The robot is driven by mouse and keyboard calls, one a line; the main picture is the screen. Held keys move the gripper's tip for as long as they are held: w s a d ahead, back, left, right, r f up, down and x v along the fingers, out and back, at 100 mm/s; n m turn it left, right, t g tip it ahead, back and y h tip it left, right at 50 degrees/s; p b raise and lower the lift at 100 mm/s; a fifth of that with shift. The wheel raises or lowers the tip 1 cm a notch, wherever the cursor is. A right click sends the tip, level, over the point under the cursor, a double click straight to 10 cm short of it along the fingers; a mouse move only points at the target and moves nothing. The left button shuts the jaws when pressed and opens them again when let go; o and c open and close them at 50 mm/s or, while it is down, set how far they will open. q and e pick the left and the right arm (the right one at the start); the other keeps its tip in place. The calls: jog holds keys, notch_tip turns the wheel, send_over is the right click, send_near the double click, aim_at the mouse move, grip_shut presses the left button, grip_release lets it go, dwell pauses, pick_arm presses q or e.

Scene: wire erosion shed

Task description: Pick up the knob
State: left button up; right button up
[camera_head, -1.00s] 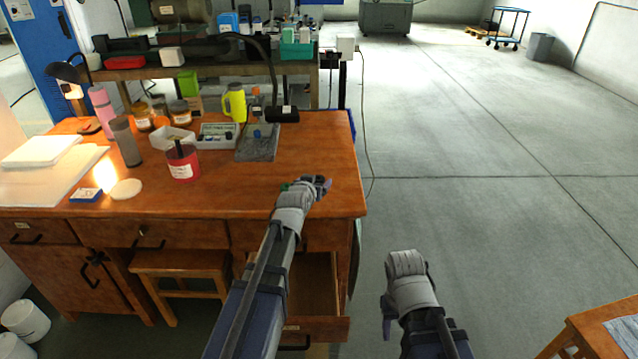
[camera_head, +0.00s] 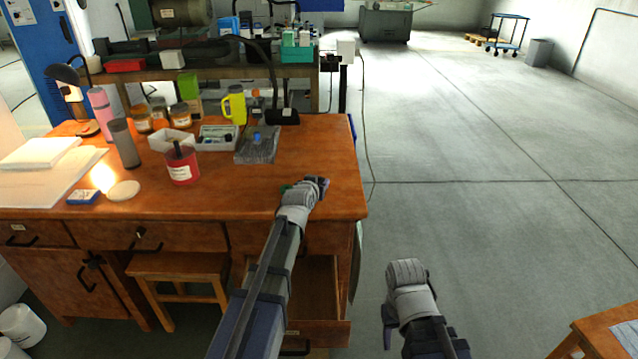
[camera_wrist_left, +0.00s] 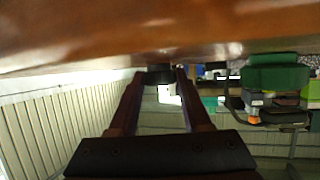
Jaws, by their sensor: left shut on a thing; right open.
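My left gripper (camera_head: 318,187) is over the front right part of the wooden desk (camera_head: 230,190). In the left wrist view its two fingers (camera_wrist_left: 163,80) close at their tips on a small dark piece, which I take to be the knob (camera_wrist_left: 160,76). Most of the knob is hidden between the fingers, and in the head view I cannot make it out. A small green thing (camera_head: 285,187) shows beside the left wrist. My right gripper (camera_head: 388,322) is open, low over the floor to the right of the desk; its fingertips are only partly seen.
A drawer (camera_head: 315,305) stands open below my left arm. A wooden stool (camera_head: 180,267) stands under the desk.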

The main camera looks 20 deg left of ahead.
pick_arm(q)
grip_shut()
jog(key=shift+r, duration=0.15)
notch_tip(320, 180, up, 10)
jog(key=p, duration=1)
